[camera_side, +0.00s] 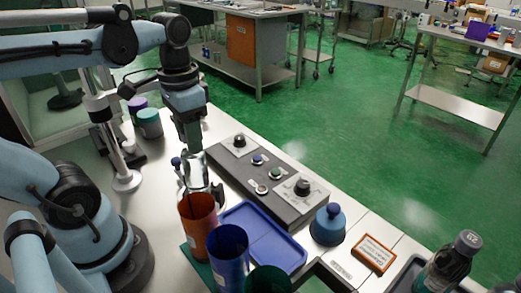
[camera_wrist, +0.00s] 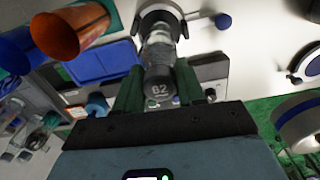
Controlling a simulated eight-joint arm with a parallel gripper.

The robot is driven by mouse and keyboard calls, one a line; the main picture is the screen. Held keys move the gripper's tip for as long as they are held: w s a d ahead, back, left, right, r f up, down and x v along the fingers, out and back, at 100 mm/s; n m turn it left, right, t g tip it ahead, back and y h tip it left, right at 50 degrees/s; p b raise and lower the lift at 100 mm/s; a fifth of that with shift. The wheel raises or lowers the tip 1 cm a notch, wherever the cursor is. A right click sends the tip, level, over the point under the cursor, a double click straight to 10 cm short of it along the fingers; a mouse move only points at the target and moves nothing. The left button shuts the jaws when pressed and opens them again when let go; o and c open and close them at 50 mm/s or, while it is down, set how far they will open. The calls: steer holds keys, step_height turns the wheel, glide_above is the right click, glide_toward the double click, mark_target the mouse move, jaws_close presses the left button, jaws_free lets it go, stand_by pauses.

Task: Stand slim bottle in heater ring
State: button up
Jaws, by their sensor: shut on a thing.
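The slim bottle (camera_side: 195,172) is clear, and my gripper (camera_side: 191,145) is shut on its top end and holds it roughly upright. In the wrist view, its dark cap (camera_wrist: 160,88) marked "62" sits between the green fingers (camera_wrist: 160,78). The heater ring (camera_wrist: 158,8) is a dark ring with a blue-knobbed lever, at the top of the wrist view. The bottle's clear body (camera_wrist: 160,48) points toward it, and the lower end reaches its opening in that view. In the side view the ring (camera_side: 218,192) is partly hidden behind the orange cup and bottle. I cannot tell how deep the bottle sits.
The orange cup (camera_side: 198,225), blue cup (camera_side: 228,258) and green cup (camera_side: 268,281) stand in front. A blue tray (camera_side: 275,242) and a control box (camera_side: 262,178) lie to the right. A blue dome (camera_side: 328,225) and a dark bottle (camera_side: 445,265) are further right.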

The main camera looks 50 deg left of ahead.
steer(key=shift+f, duration=1.35)
steer(key=o, duration=1.5)
steer(key=shift+o, duration=0.2)
steer(key=shift+r, duration=4.45)
